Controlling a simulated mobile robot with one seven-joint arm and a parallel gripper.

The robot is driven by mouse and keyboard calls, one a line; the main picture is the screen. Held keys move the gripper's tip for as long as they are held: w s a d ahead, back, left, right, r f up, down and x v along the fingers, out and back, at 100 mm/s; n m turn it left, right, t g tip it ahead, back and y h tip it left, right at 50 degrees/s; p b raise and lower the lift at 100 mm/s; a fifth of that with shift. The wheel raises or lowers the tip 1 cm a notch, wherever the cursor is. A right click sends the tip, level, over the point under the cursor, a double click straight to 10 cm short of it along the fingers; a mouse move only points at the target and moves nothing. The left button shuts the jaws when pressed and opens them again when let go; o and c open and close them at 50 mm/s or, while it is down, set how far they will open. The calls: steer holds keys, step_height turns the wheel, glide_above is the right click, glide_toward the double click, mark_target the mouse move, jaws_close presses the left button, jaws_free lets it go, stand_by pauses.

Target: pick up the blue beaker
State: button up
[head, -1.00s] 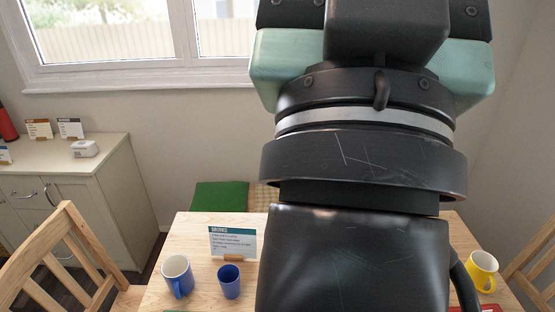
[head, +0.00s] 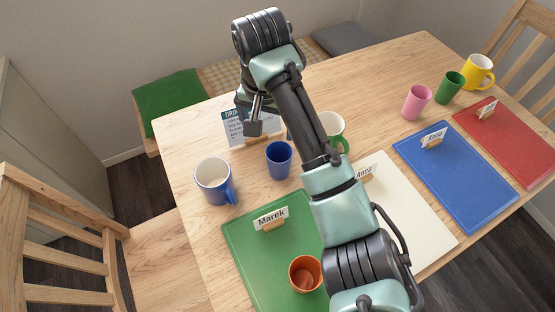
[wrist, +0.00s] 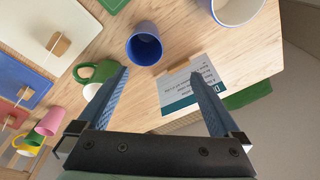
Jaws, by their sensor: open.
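The blue beaker (head: 279,160), a small handleless cup, stands upright on the wooden table between the blue mug and the green mug. It also shows in the wrist view (wrist: 144,48), just beyond my fingertips and between their lines. My gripper (head: 268,130) is over the table behind the beaker, in front of the drinks card. In the wrist view, my gripper (wrist: 159,76) has its two fingers wide apart with nothing between them. The fingers are apart from the beaker.
A blue-and-white mug (head: 211,174) stands left of the beaker. A drinks card (head: 236,128) stands behind it, and a green mug (head: 333,127) to its right, partly behind my arm. An orange cup (head: 305,273) is on the green mat (head: 245,240). Pink, green and yellow cups stand far right.

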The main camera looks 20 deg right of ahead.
mark_target(278, 151)
steer(key=shift+g, duration=0.5)
steer(key=f, duration=0.2)
steer(key=d+f, duration=0.1)
steer(key=f, duration=0.2)
steer(key=s+d+f+b, duration=0.1)
steer(key=f, duration=0.2)
steer(key=shift+f, duration=0.1)
steer(key=shift+w+d+f+b, duration=0.1)
steer(key=shift+f+b, duration=0.15)
steer(key=shift+f, duration=1.25)
steer(key=shift+w+d+f+b, duration=0.1)
steer(key=shift+f+b, duration=0.1)
steer(key=shift+f, duration=1.3)
steer(key=shift+c, duration=0.2)
steer(key=c, duration=1.2)
steer(key=shift+r, duration=0.1)
steer(key=shift+c, duration=0.2)
